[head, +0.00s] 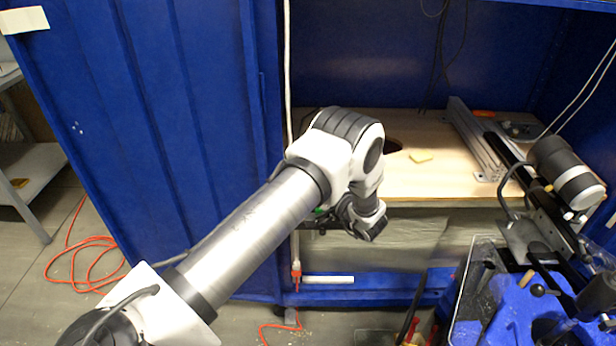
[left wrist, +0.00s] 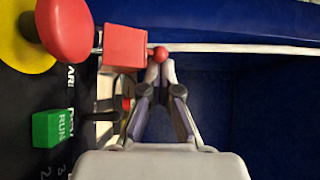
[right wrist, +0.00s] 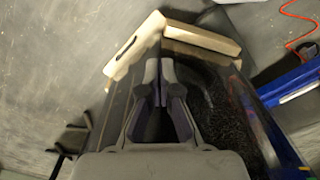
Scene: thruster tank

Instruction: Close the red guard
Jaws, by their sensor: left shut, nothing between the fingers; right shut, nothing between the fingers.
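The red guard (left wrist: 125,47) appears in the left wrist view as a red block at the top of a metal bracket, with a small red ball (left wrist: 160,54) at its right side. My left gripper (left wrist: 163,72) is shut and empty, its fingertips just below the ball; I cannot tell whether they touch. In the head view my left arm hides the panel, and the left gripper (head: 360,218) is only partly visible. My right gripper (right wrist: 160,65) is shut and empty in the right wrist view.
A red mushroom button (left wrist: 65,30) on a yellow disc and a green RUN button (left wrist: 53,128) sit left of the guard. A blue cabinet door (head: 170,120) stands left of the wooden worktop (head: 440,180). A cream-edged dark container (right wrist: 200,40) lies below my right gripper.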

